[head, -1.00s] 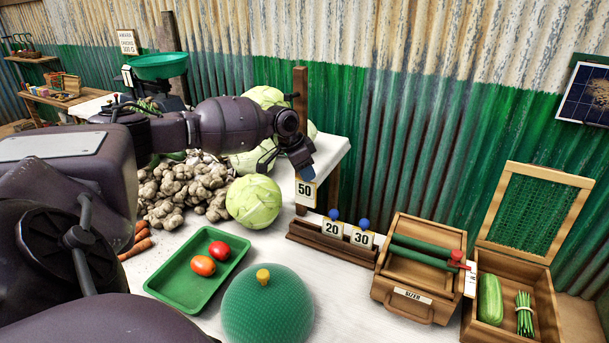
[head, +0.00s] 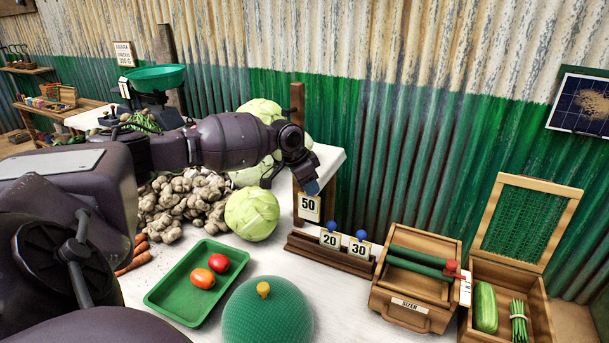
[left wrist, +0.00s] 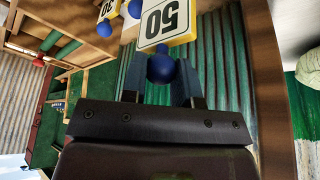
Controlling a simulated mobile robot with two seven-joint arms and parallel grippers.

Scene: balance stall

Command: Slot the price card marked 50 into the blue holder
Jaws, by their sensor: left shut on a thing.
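The white price card marked 50 (head: 309,206) hangs upright below my left gripper (head: 311,186), which is shut on its blue knob. The left wrist view shows this knob (left wrist: 161,68) between the fingers (left wrist: 160,88), with the 50 card (left wrist: 167,22) beyond. The card is just above the left end of a long brown wooden holder (head: 328,258) and seems apart from it. No blue on the holder itself can be made out. My right gripper is out of view.
A wooden post (head: 298,150) stands close behind the gripper. A wooden box with green rollers (head: 417,290) is right of the holder. A cabbage (head: 252,214), a green tray (head: 185,308) with tomatoes and a green dome (head: 266,318) lie left and in front.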

